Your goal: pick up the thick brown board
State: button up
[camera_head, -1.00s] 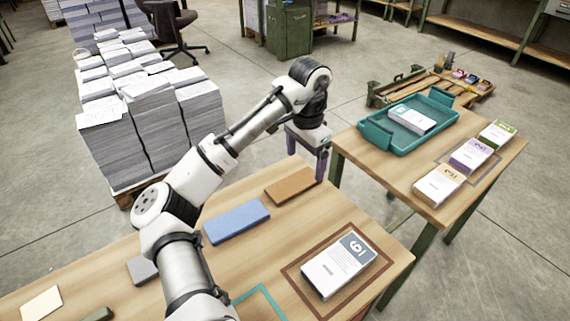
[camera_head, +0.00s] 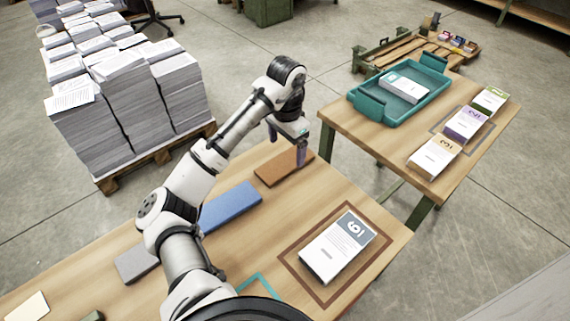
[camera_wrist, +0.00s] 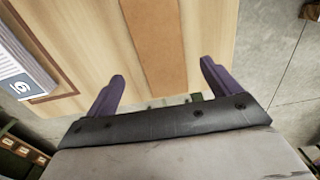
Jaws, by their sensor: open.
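The brown board (camera_head: 282,167) lies flat near the back edge of the near table, beyond the blue board. In the wrist view the brown board (camera_wrist: 156,45) runs away from me between the two fingers and is not touched by them. My gripper (camera_head: 286,148) is open, with purple fingers pointing down over the board's far end. In the wrist view my gripper (camera_wrist: 160,85) has a finger on each side of the board, with bare wood showing between. Its exact height above the table is hard to tell.
A blue board (camera_head: 231,206) and a grey board (camera_head: 136,263) lie nearby on the near table (camera_head: 318,200). A numbered stack of paper (camera_head: 338,247) sits inside a brown outline. A second table holds a teal tray (camera_head: 419,103). Paper piles (camera_head: 125,100) stand on a pallet at left.

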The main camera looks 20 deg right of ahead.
aim_at(285, 162)
notch_tip(285, 162, down, 5)
jog(key=shift+a+f, duration=0.1)
jog(key=shift+a, duration=0.05)
jog(key=shift+w, duration=0.1)
jog(key=c, duration=1.1)
